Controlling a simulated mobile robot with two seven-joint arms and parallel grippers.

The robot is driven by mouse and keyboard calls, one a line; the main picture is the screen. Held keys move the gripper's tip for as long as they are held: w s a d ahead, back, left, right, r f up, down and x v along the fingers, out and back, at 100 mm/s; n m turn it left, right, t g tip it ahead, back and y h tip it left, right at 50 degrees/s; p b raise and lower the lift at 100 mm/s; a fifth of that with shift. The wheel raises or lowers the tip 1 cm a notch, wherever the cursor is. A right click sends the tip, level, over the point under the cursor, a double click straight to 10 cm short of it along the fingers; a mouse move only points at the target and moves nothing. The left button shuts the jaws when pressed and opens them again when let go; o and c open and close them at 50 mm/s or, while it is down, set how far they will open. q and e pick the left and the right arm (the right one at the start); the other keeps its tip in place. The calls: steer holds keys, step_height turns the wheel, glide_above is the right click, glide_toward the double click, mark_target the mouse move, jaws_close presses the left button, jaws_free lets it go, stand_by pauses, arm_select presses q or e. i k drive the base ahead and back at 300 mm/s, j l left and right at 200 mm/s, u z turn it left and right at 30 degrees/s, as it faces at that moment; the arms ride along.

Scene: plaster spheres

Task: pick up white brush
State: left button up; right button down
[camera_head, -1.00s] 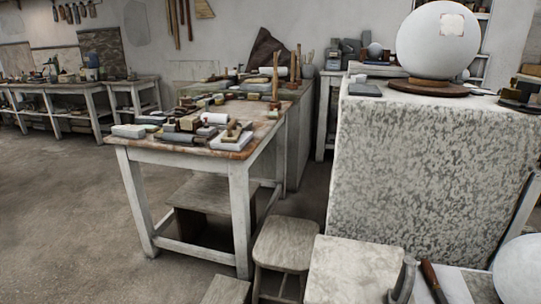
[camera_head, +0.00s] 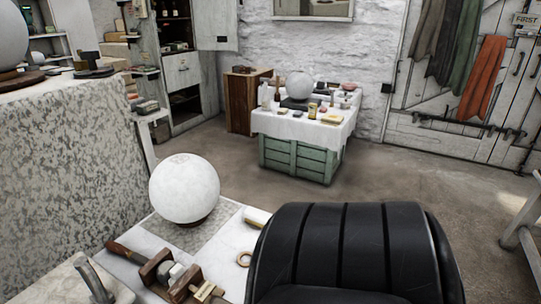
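I cannot make out a white brush for certain in the head view. A pale cylindrical piece (camera_head: 257,217) lies on the near white worktop (camera_head: 222,262), but I cannot tell what it is. Small items on the far cloth-covered table (camera_head: 285,127) are too small to tell apart. Neither of my grippers is in view.
A white plaster sphere (camera_head: 184,188) stands on the near worktop, with a wooden-handled tool (camera_head: 134,252) in front. A large speckled block (camera_head: 65,170) fills the left. A black ribbed rounded form (camera_head: 345,255) blocks the lower middle. Floor (camera_head: 400,185) is clear at centre right.

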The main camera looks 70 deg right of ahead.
mark_target(255, 216)
steer(key=z, duration=2.3)
